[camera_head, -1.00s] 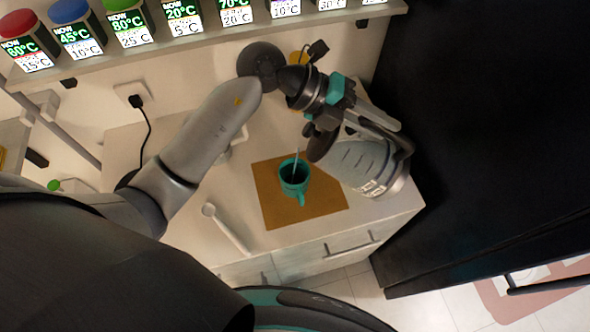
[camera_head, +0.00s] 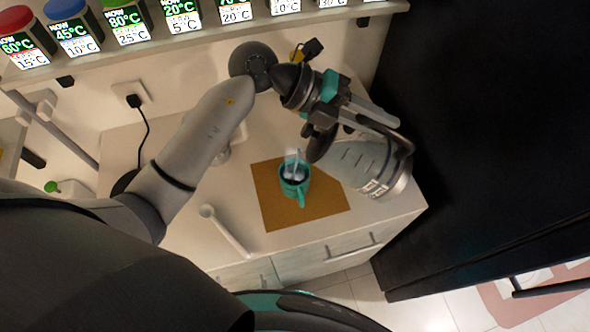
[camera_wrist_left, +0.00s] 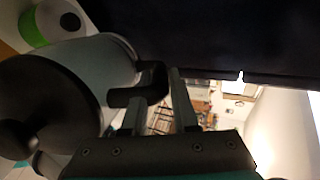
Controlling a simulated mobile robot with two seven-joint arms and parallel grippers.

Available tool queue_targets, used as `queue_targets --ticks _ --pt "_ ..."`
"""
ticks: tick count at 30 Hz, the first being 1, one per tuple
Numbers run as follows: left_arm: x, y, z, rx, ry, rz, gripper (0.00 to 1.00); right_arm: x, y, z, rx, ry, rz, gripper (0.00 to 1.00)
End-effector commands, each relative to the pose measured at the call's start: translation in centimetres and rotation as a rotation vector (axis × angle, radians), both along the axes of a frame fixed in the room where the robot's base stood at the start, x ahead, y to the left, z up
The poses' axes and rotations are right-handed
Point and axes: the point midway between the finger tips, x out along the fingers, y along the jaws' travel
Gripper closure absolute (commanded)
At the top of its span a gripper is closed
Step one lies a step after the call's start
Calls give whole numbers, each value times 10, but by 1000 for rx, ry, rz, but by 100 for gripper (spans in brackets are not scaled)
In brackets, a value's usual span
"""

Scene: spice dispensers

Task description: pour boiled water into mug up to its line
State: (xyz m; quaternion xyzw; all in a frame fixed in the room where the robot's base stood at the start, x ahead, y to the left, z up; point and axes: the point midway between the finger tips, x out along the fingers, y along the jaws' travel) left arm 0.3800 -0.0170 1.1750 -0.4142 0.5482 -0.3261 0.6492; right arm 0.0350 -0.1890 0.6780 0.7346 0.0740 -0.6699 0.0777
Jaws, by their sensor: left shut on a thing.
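The teal mug (camera_head: 294,182) stands upright on a brown mat (camera_head: 268,205) on the counter. A pale stream of water runs down into it, and water shows inside. My left gripper (camera_head: 368,118) is shut on the handle of a glass kettle (camera_head: 362,165), held tilted to the right of the mug with its dark lid end towards the mug. In the left wrist view the gripper fingers (camera_wrist_left: 165,95) are at the kettle's handle, and the kettle's dark lid (camera_wrist_left: 45,105) is at the left. The line on the mug cannot be made out. My right gripper is not in view.
Above the counter a shelf (camera_head: 200,38) holds several jars with lit temperature labels. A white spoon-like thing (camera_head: 226,230) lies left of the mat. A dark tall cabinet (camera_head: 480,140) stands close on the right. A black plug and cord (camera_head: 140,110) are on the wall.

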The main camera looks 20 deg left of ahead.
Motion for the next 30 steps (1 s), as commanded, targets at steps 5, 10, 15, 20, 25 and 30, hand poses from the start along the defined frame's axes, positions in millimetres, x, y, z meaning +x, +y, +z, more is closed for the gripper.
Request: queue_targets --ticks 5,10,15,20,25,30 --pt "1 0 3 -13 -8 1 100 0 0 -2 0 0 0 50" --pt "1 1 3 -17 -8 1 100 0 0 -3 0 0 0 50" --pt "1 1 3 -19 -8 1 100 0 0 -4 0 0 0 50" --pt "1 1 3 -21 -8 1 100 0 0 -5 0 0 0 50" --pt "1 2 2 -24 -8 1 100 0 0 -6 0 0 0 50" --pt "1 2 2 -27 -9 1 100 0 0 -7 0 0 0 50"
